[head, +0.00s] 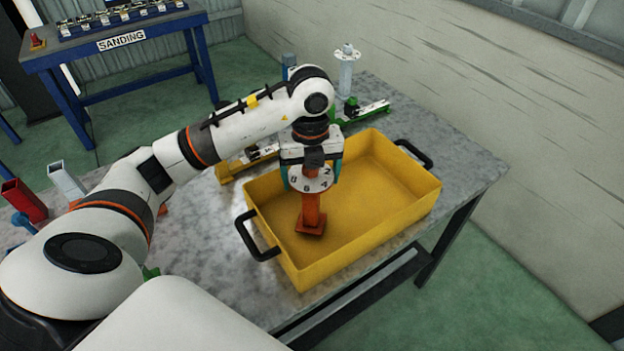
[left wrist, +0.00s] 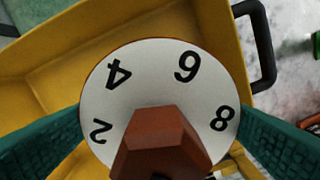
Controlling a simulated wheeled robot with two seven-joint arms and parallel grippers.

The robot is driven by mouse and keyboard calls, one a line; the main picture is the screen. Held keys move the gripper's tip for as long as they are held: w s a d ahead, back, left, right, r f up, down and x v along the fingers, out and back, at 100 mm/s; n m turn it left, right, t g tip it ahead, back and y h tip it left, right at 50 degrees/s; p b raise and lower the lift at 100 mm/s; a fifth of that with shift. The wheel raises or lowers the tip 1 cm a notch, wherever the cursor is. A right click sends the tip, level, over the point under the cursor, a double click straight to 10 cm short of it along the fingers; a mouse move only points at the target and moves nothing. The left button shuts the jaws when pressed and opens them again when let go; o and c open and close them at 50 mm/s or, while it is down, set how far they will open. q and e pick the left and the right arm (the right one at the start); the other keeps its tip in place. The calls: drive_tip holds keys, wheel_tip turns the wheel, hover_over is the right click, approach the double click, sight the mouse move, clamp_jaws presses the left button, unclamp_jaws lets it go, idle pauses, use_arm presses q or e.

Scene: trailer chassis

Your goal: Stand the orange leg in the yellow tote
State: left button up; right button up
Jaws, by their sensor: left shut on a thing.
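The orange leg (head: 311,212) is upright inside the yellow tote (head: 408,208), with a square foot at its lower end and a white numbered disc (head: 312,178) near its top. My left gripper (head: 312,172) is shut on the leg, its teal fingers on either side of the disc. In the left wrist view the disc (left wrist: 158,85) lies between the teal fingers, with the leg's orange-brown top (left wrist: 160,145) in front. The foot is over or on the tote floor; I cannot tell if it touches. My right gripper is not in view.
The tote stands on a grey table (head: 225,255), with black handles at its ends. Behind it are a white post (head: 347,70) and a green fixture (head: 358,115). Red (head: 24,200) and white (head: 66,182) parts stand at left. The rest of the tote looks empty.

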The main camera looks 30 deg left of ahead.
use_arm(q)
drive_tip(key=shift+f, duration=0.9)
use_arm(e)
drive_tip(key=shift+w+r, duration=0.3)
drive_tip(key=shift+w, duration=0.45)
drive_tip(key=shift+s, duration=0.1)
use_arm(q)
drive_tip(key=shift+f, duration=0.15)
drive_tip(key=o, duration=1.5)
drive_tip(key=shift+r, duration=0.5)
wheel_tip(320, 180, up, 11)
drive_tip(key=shift+r, duration=0.2)
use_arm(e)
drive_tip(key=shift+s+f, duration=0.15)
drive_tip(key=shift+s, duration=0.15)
